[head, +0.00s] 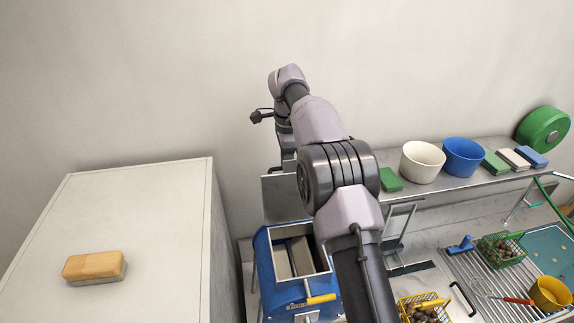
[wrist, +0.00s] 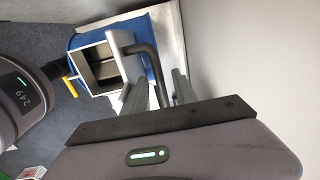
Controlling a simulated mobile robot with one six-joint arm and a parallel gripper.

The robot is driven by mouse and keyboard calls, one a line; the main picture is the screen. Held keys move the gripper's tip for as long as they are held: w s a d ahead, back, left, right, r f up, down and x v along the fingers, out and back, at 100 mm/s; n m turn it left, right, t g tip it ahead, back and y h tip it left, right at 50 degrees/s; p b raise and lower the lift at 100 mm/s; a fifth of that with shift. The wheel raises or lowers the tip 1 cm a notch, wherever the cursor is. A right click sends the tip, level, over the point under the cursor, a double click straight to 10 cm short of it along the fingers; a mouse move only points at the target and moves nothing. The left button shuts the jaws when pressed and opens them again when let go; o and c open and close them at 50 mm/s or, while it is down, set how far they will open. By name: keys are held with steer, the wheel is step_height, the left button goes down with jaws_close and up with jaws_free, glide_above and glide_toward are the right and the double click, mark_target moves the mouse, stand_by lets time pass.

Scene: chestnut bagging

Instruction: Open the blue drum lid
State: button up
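The blue drum (head: 262,262) stands left of my arm in the head view, with a rectangular metal-framed opening on top showing its inside. A grey panel, seemingly its lid (head: 283,200), stands raised behind the opening. In the wrist view the drum (wrist: 82,41) and the lid's pale edge (wrist: 120,60) show beyond the fingers. A dark bent bar handle (wrist: 148,55) runs from the lid down between my gripper's fingers (wrist: 166,95). The fingers are apart, with a gap showing beside the bar. My arm hides the gripper in the head view.
A yellow handle (head: 320,299) sticks out at the drum's front. A pale cabinet (head: 150,215) with a brush (head: 94,267) stands at left. At right, a shelf holds a white bowl (head: 422,162) and a blue bowl (head: 463,158); baskets (head: 502,249) stand below.

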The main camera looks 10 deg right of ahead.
steer(key=r, duration=0.7)
steer(key=shift+s+r, duration=0.2)
steer(key=shift+s, duration=0.1)
